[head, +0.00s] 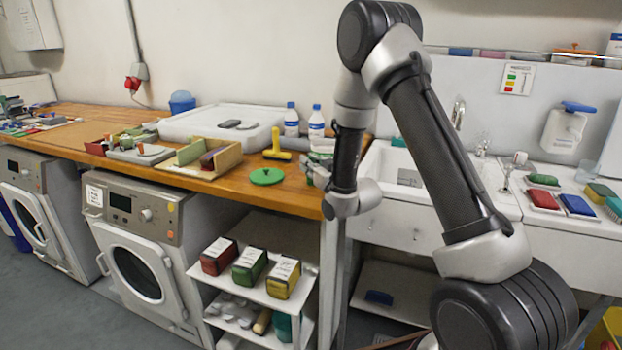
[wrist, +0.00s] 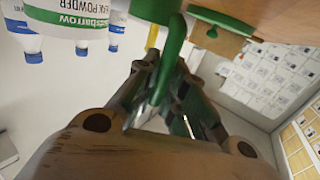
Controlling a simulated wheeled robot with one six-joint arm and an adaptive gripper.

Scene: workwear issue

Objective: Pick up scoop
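A green scoop (wrist: 172,45) shows in the wrist view, its curved handle running down across my gripper (wrist: 165,80). The handle lies between or just in front of the fingertips, and I cannot tell whether they touch it. The finger gap is partly covered by the handle. In the head view my gripper (head: 311,170) is at the right end of the wooden worktop, just right of a round green lid (head: 267,176). The scoop is not clear there, as the gripper and wrist cover that spot.
A white powder tub (wrist: 75,15) stands close by. Two bottles (head: 291,120) and a yellow tool (head: 277,146) are behind and left of the gripper on the worktop (head: 235,190). The sink (head: 395,205) lies to the right. An open wooden box (head: 204,158) is further left.

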